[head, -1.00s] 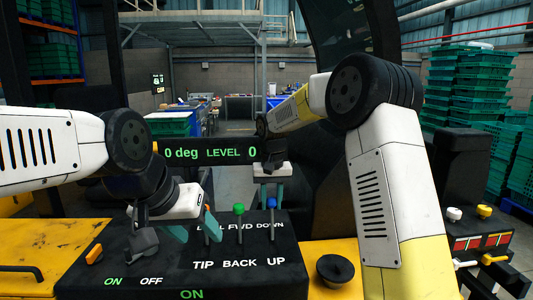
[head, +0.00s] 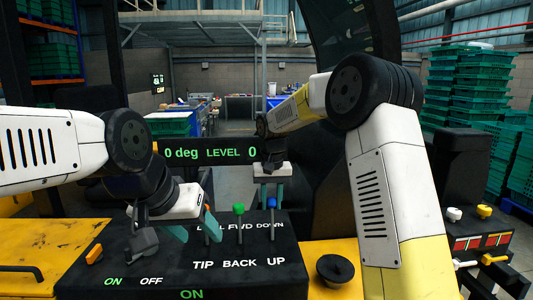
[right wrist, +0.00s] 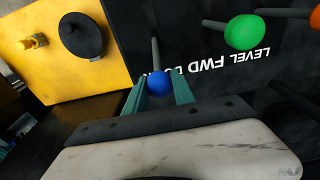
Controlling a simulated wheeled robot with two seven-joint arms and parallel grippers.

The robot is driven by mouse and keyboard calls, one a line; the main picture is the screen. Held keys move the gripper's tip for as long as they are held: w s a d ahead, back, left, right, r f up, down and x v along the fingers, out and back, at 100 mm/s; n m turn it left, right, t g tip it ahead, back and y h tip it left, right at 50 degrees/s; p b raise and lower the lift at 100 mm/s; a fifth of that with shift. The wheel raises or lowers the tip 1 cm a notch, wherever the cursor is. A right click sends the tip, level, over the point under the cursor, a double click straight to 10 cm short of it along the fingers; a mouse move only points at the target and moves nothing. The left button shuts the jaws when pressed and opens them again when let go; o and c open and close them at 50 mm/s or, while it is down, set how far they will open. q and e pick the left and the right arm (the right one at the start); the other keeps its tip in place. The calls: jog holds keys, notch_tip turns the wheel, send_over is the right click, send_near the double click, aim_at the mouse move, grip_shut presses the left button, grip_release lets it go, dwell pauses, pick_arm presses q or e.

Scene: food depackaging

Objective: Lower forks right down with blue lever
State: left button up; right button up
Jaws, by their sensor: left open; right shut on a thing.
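The black control panel (head: 150,252) has a blue-knobbed lever (head: 271,203) at its right, labelled DOWN behind and UP in front. My right gripper (head: 271,197) is over this lever. In the right wrist view, the blue knob (right wrist: 158,83) sits between the teal fingertips (right wrist: 160,88), which are shut on it. My left gripper (head: 195,231) is open at the left side of the panel, with a lever, partly hidden, beside its right finger. A green-knobbed lever (head: 239,209) stands between the grippers.
A display (head: 210,153) reads "0 deg LEVEL 0". A black round knob (head: 334,270) is on the yellow surface right of the panel. An orange switch (head: 94,254) is at the panel's left. Green crates (head: 470,90) are stacked at far right.

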jog(key=shift+r, duration=0.1)
jog(key=shift+s+d+r, duration=0.15)
jog(key=shift+s, duration=1.1)
jog(key=shift+s+d+r, duration=0.1)
jog(key=shift+s, duration=1.1)
jog(key=o, duration=1)
jog(key=shift+c, duration=0.2)
notch_tip(320, 180, up, 8)
jog(key=shift+s, duration=0.35)
